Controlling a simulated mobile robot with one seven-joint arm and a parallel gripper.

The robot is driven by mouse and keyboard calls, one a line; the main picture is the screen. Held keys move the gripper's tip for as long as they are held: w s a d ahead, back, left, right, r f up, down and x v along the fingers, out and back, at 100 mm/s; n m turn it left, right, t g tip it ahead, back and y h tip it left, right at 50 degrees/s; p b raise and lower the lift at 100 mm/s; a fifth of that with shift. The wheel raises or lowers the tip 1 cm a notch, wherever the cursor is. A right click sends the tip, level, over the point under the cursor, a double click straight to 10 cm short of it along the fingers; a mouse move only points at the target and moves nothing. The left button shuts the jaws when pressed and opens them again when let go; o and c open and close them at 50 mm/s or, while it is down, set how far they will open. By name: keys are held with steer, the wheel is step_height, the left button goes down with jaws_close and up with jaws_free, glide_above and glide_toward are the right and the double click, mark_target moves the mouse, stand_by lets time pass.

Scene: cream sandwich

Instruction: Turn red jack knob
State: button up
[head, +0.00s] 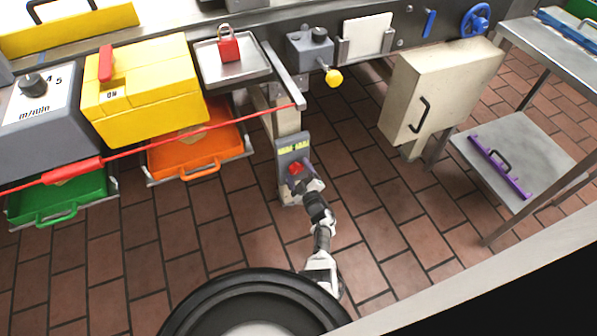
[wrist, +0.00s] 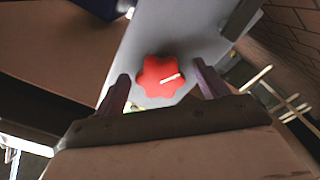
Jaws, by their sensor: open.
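The red jack knob (wrist: 160,77) is a lobed red knob with a pale pointer line, mounted on a grey panel (wrist: 195,35). In the head view the knob (head: 295,168) sits on the lower part of the upright grey box (head: 288,146). My gripper (wrist: 160,88) is open, with one finger to the left of the knob and one to the right. The knob shows between the fingertips, and I see no contact. In the head view my gripper (head: 310,184) is right beside the knob, its fingers too small to make out.
A beige cabinet (head: 440,90) stands at the right. Brick floor around the jack box is clear.

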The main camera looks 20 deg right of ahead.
steer(key=s+p, duration=0.6)
steer(key=s, duration=0.7)
steer(key=shift+s+d+p, duration=0.2)
steer(key=shift+s+p, duration=0.05)
steer(key=shift+p, duration=0.15)
